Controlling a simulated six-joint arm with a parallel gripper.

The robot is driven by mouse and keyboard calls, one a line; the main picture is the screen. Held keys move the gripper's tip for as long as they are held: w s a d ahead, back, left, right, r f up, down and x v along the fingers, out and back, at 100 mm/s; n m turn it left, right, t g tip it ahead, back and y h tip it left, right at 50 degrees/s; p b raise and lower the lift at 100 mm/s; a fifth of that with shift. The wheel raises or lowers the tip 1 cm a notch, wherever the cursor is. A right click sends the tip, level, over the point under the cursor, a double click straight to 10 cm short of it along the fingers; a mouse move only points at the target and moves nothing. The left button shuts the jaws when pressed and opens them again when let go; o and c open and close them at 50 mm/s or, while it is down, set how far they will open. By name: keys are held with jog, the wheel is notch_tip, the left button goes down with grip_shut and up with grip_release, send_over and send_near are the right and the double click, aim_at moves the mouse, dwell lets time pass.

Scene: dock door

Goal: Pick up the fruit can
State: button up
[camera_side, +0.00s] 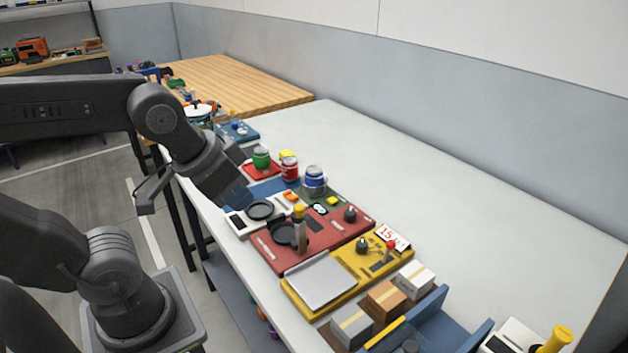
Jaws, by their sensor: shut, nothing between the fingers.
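Three small cans stand in a row near the middle of the work area: a green can (261,158), a red can (289,168) and a blue can (314,179). All are upright. Their labels are too small to read, so I cannot tell which is the fruit can. My gripper (238,197) is shut and empty, to the left of the cans and apart from them. It points down and right. The finger details are dark and hard to make out.
A red panel (330,243) with dark round parts lies in front of the cans. A yellow panel (345,290) carries a grey tray (320,279). Boxes (385,298) stand beside a blue bin (440,325). The white table (450,210) is clear behind and right.

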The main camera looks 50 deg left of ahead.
jog(key=o, duration=1.6)
jog(key=shift+c, duration=0.2)
jog(key=n+g+y, duration=0.2)
jog(key=n+y, duration=0.3)
jog(key=n, duration=0.6)
send_over(314, 171)
jog(key=s+d, duration=0.1)
jog(key=d, duration=0.1)
jog(key=f, duration=1.2)
jog(key=shift+s+f, duration=0.15)
jog(key=shift+s, duration=0.05)
jog(key=shift+x, duration=3)
